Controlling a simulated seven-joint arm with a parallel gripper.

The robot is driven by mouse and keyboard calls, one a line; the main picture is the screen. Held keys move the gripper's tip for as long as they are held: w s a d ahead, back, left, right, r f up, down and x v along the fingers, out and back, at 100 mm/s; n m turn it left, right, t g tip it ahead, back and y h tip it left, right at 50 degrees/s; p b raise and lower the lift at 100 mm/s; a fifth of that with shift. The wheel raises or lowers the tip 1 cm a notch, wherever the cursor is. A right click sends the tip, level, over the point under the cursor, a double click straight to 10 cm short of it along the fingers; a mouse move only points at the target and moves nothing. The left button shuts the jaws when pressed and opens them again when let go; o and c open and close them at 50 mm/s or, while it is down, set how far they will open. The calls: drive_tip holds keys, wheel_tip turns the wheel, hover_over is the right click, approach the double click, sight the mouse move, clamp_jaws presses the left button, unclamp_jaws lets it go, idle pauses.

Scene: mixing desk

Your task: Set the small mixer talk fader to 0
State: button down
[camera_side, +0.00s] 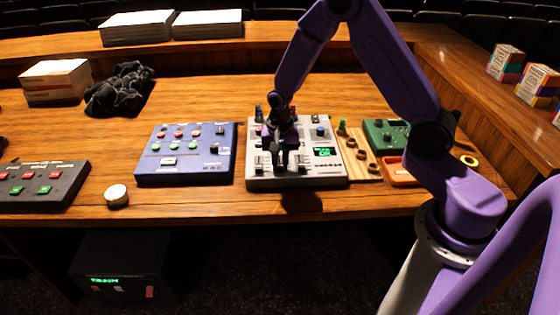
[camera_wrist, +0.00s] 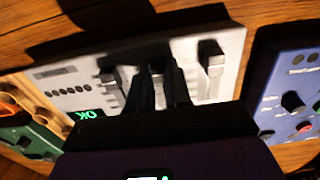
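The small grey-white mixer (camera_side: 328,172) lies on the wooden desk, with knobs at its far edge, a small green-lit display (camera_side: 323,152) and faders along its near half. In the wrist view the mixer (camera_wrist: 82,76) appears turned round, and its display reads OK. One fader cap (camera_wrist: 213,62) and another cap (camera_wrist: 112,80) stand either side of my gripper. My gripper (camera_side: 279,163) points down at the fader area. The fader labels are unreadable.
A blue panel (camera_side: 185,154) with buttons stands left of the mixer. A wooden strip with rings (camera_side: 362,155), a green box (camera_side: 386,134) and an orange tray (camera_side: 397,172) lie to the right. A round white-topped knob (camera_side: 117,195) and a dark panel (camera_side: 43,185) are farther left.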

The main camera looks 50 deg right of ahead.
sight(279, 160)
drive_tip(key=shift+w+d, duration=1.65)
drive_tip(key=c, duration=1)
unclamp_jaws()
drive_tip(key=shift+c, duration=0.2)
wheel_tip(279, 160, up, 18)
drive_tip(key=shift+f, duration=0.2)
drive_tip(key=shift+s+a, duration=0.1)
drive_tip(key=shift+a, duration=0.05)
